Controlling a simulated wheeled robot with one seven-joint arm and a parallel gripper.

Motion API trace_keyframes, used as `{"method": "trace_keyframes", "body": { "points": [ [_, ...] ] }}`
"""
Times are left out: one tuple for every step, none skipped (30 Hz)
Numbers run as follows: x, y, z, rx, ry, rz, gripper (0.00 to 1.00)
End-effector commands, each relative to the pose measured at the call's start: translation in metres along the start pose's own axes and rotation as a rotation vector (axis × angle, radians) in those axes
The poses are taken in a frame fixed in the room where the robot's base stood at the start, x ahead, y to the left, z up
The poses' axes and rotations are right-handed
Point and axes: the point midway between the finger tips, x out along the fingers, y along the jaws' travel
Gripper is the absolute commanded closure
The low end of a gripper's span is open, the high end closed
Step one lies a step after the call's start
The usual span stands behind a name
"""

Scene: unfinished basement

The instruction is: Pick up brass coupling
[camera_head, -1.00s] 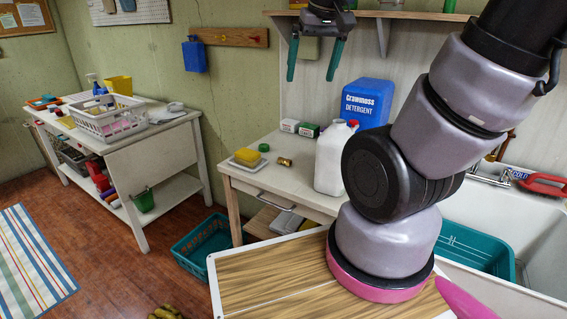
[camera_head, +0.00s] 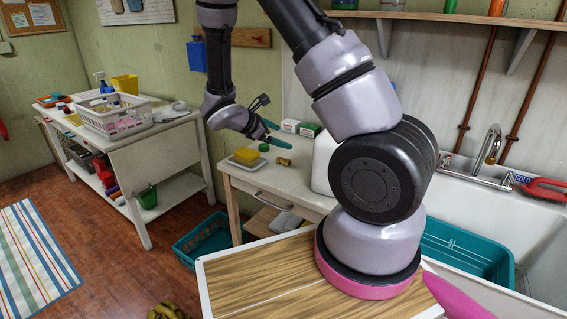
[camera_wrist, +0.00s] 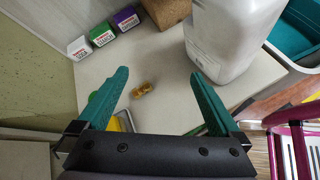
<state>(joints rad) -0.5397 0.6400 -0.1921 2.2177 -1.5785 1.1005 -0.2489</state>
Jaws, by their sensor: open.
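The brass coupling (camera_head: 283,162) is a small gold cylinder lying on the white side table, near its front edge and right of a green cap. In the wrist view the coupling (camera_wrist: 141,90) lies on the table top, seen between my open fingers and nearer the left one. My gripper (camera_head: 268,132) has green fingers and is above the back left part of the table. In the wrist view my gripper (camera_wrist: 162,78) is spread wide and empty, apart from the coupling.
A white jug (camera_wrist: 229,38) stands right of the coupling. Small boxes (camera_wrist: 102,34) line the back of the table (camera_wrist: 170,120). A yellow sponge (camera_head: 246,155) on a dish and the green cap (camera_head: 264,147) sit left of the coupling. A sink (camera_head: 500,215) is at right.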

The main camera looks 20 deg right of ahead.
Motion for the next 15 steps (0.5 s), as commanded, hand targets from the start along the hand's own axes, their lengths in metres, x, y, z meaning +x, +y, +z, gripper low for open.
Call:
{"method": "trace_keyframes", "body": {
  "points": [
    [0.007,0.001,-0.019,-0.092,-0.023,0.043,0.0],
    [0.01,0.002,-0.029,-0.142,-0.035,0.071,0.0],
    [0.014,0.004,-0.042,-0.207,-0.049,0.108,0.0],
    [0.018,0.004,-0.051,-0.253,-0.059,0.133,0.0],
    [0.02,0.005,-0.06,-0.297,-0.067,0.157,0.0],
    [0.023,0.006,-0.071,-0.35,-0.078,0.187,0.0],
    [0.025,0.006,-0.078,-0.386,-0.084,0.208,0.0],
    [0.027,0.006,-0.086,-0.42,-0.091,0.227,0.0],
    [0.029,0.006,-0.093,-0.458,-0.098,0.249,0.0],
    [0.03,0.006,-0.098,-0.481,-0.103,0.262,0.0],
    [0.032,0.005,-0.103,-0.503,-0.107,0.274,0.0],
    [0.033,0.005,-0.108,-0.525,-0.11,0.288,0.0],
    [0.033,0.005,-0.111,-0.538,-0.112,0.296,0.0],
    [0.035,0.005,-0.113,-0.548,-0.114,0.301,0.0],
    [0.037,0.006,-0.115,-0.557,-0.116,0.307,0.0]
  ]
}}
